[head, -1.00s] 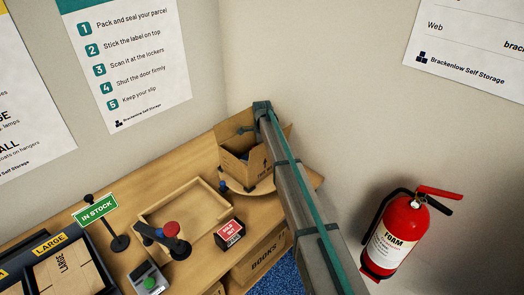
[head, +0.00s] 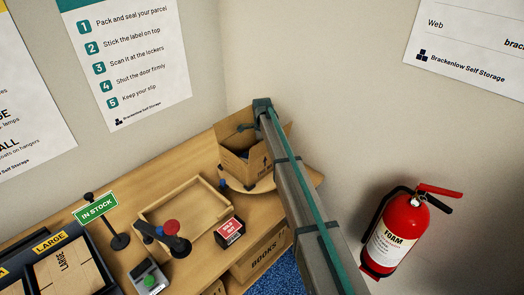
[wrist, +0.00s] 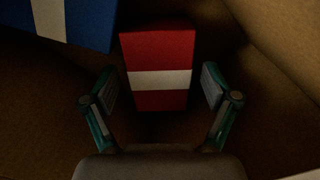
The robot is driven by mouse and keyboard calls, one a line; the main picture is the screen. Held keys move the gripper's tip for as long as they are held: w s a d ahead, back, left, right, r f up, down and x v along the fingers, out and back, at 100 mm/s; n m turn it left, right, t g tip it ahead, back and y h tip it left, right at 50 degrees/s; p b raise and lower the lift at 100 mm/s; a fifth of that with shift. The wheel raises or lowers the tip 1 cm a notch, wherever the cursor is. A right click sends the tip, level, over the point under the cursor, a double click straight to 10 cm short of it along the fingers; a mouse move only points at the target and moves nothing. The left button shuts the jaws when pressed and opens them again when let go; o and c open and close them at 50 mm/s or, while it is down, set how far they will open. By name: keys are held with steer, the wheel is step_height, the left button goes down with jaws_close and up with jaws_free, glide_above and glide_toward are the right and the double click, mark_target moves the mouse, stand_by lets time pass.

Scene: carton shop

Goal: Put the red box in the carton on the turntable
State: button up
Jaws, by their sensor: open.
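The red box (wrist: 157,50) with a white band stands inside the carton in the wrist view. My gripper (wrist: 157,92) is open, with one finger on each side of the red box's near end and a visible gap to each side. In the head view the open carton (head: 257,170) stands on the round wooden turntable (head: 237,186) at the back of the bench. My arm reaches over the carton, and my gripper and the red box are hidden there.
A blue box (wrist: 85,22) with a white band lies beside the red box in the carton. An empty wooden tray (head: 150,210), a sold-out sign (head: 229,229) and an in-stock sign (head: 96,207) stand left of the turntable. The carton walls are close around my gripper.

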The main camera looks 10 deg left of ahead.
step_height(320, 180, up, 12)
steer(key=b, duration=0.3)
steer(key=shift+f, duration=0.2)
steer(key=shift+s, duration=0.1)
